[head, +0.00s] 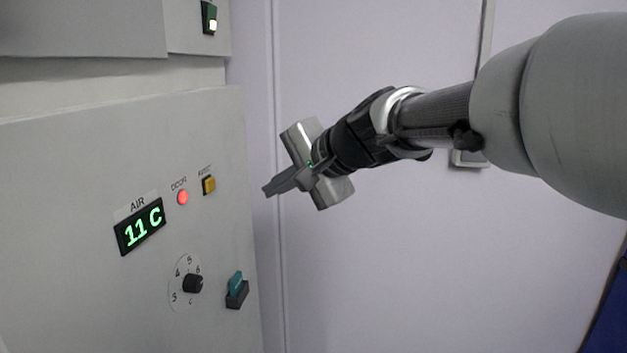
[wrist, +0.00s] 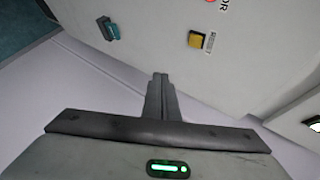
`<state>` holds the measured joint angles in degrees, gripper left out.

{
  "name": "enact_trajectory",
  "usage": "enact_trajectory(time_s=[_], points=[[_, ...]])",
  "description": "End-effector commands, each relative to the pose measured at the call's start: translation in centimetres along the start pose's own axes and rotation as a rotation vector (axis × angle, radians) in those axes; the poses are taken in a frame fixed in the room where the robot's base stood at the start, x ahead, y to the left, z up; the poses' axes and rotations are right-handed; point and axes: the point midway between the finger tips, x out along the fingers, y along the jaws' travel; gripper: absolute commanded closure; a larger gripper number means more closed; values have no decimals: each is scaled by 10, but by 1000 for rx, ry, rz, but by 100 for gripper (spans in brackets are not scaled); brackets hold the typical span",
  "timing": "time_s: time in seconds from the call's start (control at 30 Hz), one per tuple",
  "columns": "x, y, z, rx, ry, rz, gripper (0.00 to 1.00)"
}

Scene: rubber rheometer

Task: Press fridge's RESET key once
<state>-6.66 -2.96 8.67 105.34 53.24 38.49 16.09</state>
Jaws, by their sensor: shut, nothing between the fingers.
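The fridge's RESET key (head: 208,186) is a small yellow-orange square button on the pale front panel, right of the lit red DOOR lamp (head: 183,197). In the wrist view the RESET key (wrist: 198,41) sits above and right of my fingertips, with its label beside it. My gripper (head: 268,191) is shut and empty, to the right of the key and apart from the panel. In the wrist view the closed fingers of my gripper (wrist: 160,78) point up toward the panel. Nothing hides the key.
A green AIR display (head: 140,228) reads 11 C. Below are a black dial (head: 192,283) and a teal rocker switch (head: 237,290), which also shows in the wrist view (wrist: 108,29). A lit green switch (head: 210,18) sits higher up. A pale wall stands behind my arm.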

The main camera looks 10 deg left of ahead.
Motion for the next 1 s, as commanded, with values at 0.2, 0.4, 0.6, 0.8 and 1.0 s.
enact_trajectory(time_s=[0.2, 0.4, 0.6, 0.8, 1.0], points=[[16, -16, 14, -2, -5, 2, 100], [36, -30, 28, -1, -3, 2, 100], [51, -39, 38, -1, -2, 2, 100], [58, -43, 42, -1, 0, 0, 100], [58, -42, 43, -1, 0, 0, 100]])
